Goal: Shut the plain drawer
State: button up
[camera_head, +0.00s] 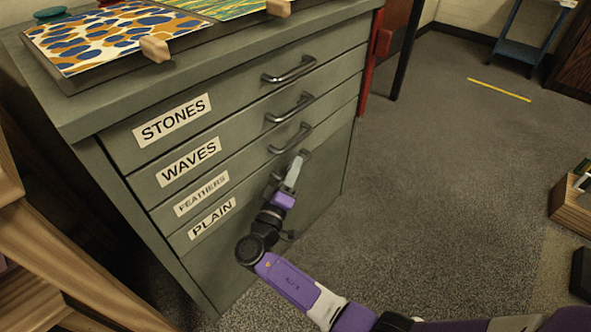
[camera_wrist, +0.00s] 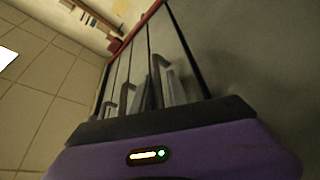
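The plain drawer (camera_head: 250,190) is the lowest labelled drawer of a grey-green cabinet. Its front looks about level with the drawers above; I cannot tell whether a small gap is left. Its bar handle (camera_head: 304,153) is partly hidden by my gripper (camera_head: 293,172). The gripper is in front of the handle, pointing up along the drawer front. I cannot tell whether it touches the handle or the front. The fingers look close together, but their opening is unclear. In the wrist view the cabinet's drawer fronts and handles (camera_wrist: 127,96) show beyond the gripper.
The stones (camera_head: 240,95), waves (camera_head: 245,127) and feathers (camera_head: 250,157) drawers above look closed. Marbled sheets (camera_head: 110,35) lie on the cabinet top. Wooden framing (camera_head: 50,270) stands at the left. A wooden box (camera_head: 573,205) is at the right. Carpet between is clear.

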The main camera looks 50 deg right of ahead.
jog(key=shift+a, duration=0.15)
jog(key=p+v, duration=0.1)
jog(key=v, duration=0.6)
jog(key=shift+s+a, duration=0.2)
jog(key=shift+a, duration=0.05)
dwell(0.3)
